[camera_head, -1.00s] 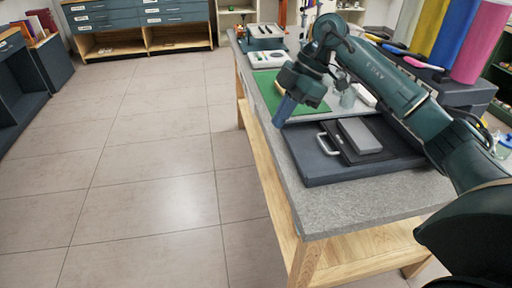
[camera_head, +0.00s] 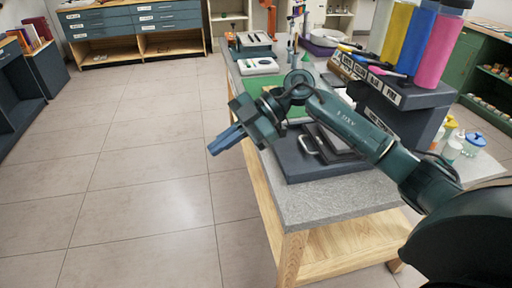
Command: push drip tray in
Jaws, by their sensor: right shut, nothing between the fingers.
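A dark slab-like unit (camera_head: 299,169) lies flat at the near end of the grey worktop. A darker tray-like piece with a pale loop handle (camera_head: 308,145) on its left side sits on it. A grey block (camera_head: 334,139) on top is partly covered by my right arm. I cannot tell for sure which piece is the drip tray. My right gripper (camera_head: 214,150) is shut and empty, its bluish fingers pointing left and down. It appears in front of the floor beyond the table's left edge, apart from the handle. My left gripper is out of view.
The grey worktop (camera_head: 317,205) has a bare near corner. Coloured rolls (camera_head: 438,48) stand on a dark labelled rack (camera_head: 402,92) at the right. A green mat (camera_head: 257,92) lies behind my gripper. The tiled floor (camera_head: 140,195) on the left is clear.

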